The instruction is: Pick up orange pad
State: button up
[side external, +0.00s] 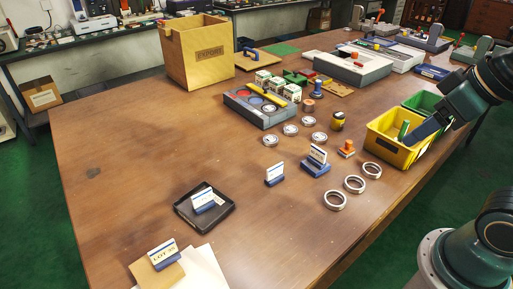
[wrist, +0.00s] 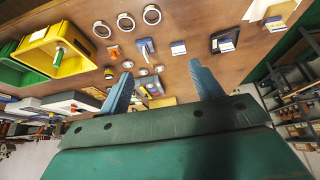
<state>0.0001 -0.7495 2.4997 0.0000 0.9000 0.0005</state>
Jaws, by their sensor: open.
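A small orange piece with an upright knob (side external: 347,149) stands on the table between the yellow bin and the card holders. It also shows in the wrist view (wrist: 114,51), left of centre. A second orange piece (side external: 308,105) stands farther back by the grey tray; I cannot tell for certain which one is the pad. My gripper (wrist: 160,68) is open and empty, its two blue-grey fingers wide apart.
The yellow bin (side external: 383,145) holds a green piece, with a green bin (side external: 424,104) behind. Three large rings (side external: 354,184) lie in front of the nearer orange piece. Card holders (side external: 316,162) stand to its left, and several small rings (side external: 290,130) lie behind. The left table area is clear.

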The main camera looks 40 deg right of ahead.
jog(key=shift+w, duration=0.1)
jog(key=m+g, duration=0.6)
jog(key=m, duration=1.1)
send_over(349, 141)
notch_tip(349, 141, down, 17)
jog(key=shift+w, duration=0.2)
jog(key=shift+f, duration=0.2)
jog(key=shift+s+f, duration=0.15)
jog(key=shift+f, duration=4)
